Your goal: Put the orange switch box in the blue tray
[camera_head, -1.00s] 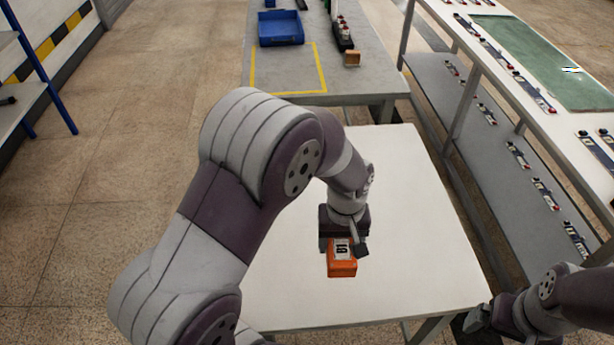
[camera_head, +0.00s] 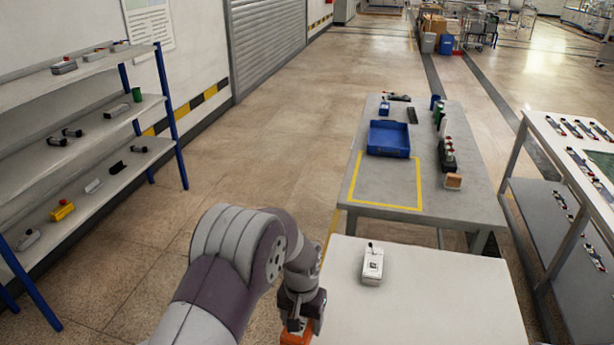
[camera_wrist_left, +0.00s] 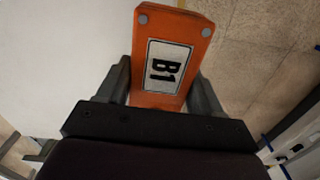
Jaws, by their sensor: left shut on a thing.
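The orange switch box (camera_head: 296,338), with a white B1 label, is at the bottom edge of the head view, partly cut off. It also fills the middle of the left wrist view (camera_wrist_left: 172,50). My left gripper (camera_head: 298,324) is shut on it, with one finger on each side (camera_wrist_left: 160,88). It is at the left edge of the white table; the height is hard to tell. The blue tray (camera_head: 388,153) stands on the grey table farther back and looks empty. My right gripper is out of view.
A light grey switch box (camera_head: 372,267) stands on the white table (camera_head: 430,300). The grey table (camera_head: 455,200) has a yellow-taped rectangle in front of the tray, a wooden block (camera_head: 453,181) and a row of parts to the right. Shelves (camera_head: 80,120) stand at left.

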